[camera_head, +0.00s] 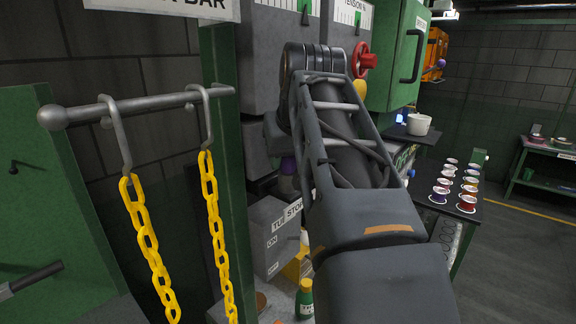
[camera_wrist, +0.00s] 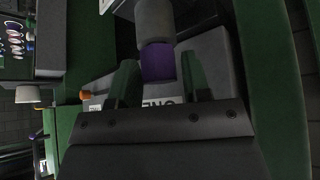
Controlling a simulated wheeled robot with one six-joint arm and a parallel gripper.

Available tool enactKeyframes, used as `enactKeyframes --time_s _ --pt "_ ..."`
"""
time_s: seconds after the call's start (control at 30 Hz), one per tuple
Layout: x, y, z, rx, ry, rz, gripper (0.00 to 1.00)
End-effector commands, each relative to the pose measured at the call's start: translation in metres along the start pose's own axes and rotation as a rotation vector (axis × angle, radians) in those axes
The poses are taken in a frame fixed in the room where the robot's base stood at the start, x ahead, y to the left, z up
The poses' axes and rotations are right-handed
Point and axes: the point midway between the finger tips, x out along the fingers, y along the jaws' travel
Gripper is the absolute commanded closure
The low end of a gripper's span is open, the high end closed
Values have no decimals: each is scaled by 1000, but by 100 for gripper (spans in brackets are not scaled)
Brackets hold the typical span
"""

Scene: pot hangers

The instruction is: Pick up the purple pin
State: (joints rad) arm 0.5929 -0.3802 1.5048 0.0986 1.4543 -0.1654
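The purple pin (camera_wrist: 158,62) shows in the wrist view as a short purple cylinder joined to a grey cylindrical part (camera_wrist: 155,22). My gripper (camera_wrist: 160,75) is open, with one dark green finger on each side of the purple pin near its end. Small gaps show between the pin and the fingers, so I see no clear grip. My fingers are hidden behind my arm in that view.
A grey box labelled STOP (camera_head: 272,235) stands below the purple piece. Yellow chains (camera_head: 150,250) hang from a grey bar (camera_head: 150,107) on the left. A red valve wheel (camera_head: 362,60) and green cabinet (camera_head: 398,50) stand behind my arm. A tray of spools (camera_head: 462,203) is at right.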

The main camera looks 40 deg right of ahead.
Motion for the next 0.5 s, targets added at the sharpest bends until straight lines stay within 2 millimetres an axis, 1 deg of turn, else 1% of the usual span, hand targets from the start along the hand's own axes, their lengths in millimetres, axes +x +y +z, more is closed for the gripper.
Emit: enactKeyframes --time_s 0.03,0.3,0.37,0.5 --pt "0 0 0 0 0 0 61" --pt "0 0 0 0 0 0 87" --pt "0 0 0 0 0 0 92" --pt "0 0 0 0 0 0 92"
